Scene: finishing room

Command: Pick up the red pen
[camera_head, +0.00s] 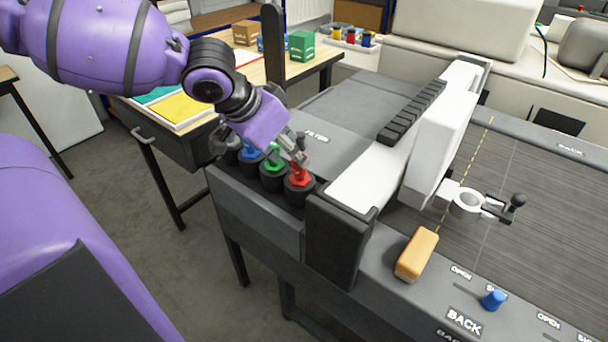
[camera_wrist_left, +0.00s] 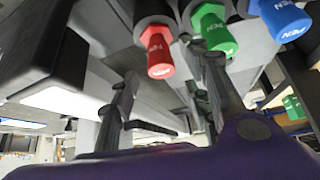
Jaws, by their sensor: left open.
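The red pen (camera_head: 299,177) stands upright in the nearest black holder of a row at the left end of the grey machine. In the left wrist view the red pen (camera_wrist_left: 157,55) shows its hexagonal body marked PEN, between the lines of the two fingers. My left gripper (camera_head: 301,151) is open, with its fingertips at the top of the red pen. Whether they touch it I cannot tell. The fingers also show in the left wrist view (camera_wrist_left: 172,76). My right gripper is not in view.
A green pen (camera_head: 273,157) and a blue pen (camera_head: 250,149) stand close beside the red one, behind it in the row. A white gantry (camera_head: 395,150) rises to the right. An orange block (camera_head: 417,253) and a blue knob (camera_head: 493,300) sit on the machine's front edge.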

